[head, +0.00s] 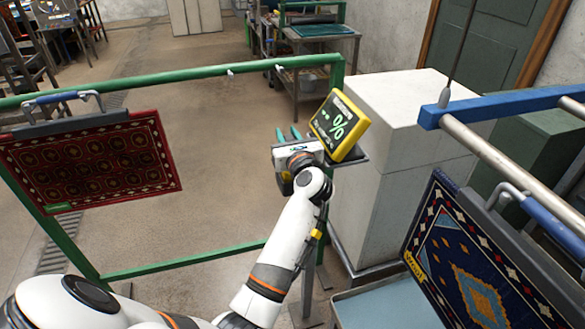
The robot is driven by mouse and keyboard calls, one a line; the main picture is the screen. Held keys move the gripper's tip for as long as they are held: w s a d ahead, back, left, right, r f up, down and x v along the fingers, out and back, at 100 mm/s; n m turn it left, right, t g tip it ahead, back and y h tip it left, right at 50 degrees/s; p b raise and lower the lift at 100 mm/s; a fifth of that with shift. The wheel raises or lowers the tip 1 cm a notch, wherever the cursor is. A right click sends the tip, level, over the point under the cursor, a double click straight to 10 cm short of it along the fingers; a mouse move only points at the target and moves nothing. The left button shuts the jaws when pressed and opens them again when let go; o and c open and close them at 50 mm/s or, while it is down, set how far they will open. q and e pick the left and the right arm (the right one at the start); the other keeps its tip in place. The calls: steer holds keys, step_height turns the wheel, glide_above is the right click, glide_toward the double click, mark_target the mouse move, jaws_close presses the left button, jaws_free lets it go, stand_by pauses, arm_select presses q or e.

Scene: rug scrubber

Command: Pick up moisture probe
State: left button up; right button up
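The moisture probe (340,126) is a yellow, boxy device with a dark screen showing a "%" sign. It sits tilted at the small dark shelf (350,166) in the middle of the head view. My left gripper (289,133) is just left of the probe, with its teal fingertips pointing away from me. The fingertips look apart, with bare floor showing between them. The gripper body overlaps the shelf area, and I cannot tell whether it touches the probe. The probe's lower left part is hidden. My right gripper is out of view.
A green rail frame (170,76) holds a red rug (90,163) at left. A blue rug (465,265) hangs from a rail at right, above a pale blue tray (385,305). A white block (400,130) stands behind the probe. A workbench (318,35) is farther back.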

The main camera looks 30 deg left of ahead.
arm_select(q)
steer(key=shift+f, duration=0.25)
jaws_close()
step_height(320, 180, up, 18)
steer(key=shift+w+b, duration=0.15)
steer(key=shift+b, duration=0.3)
steer(key=shift+a+r, duration=0.1)
stand_by(0.9)
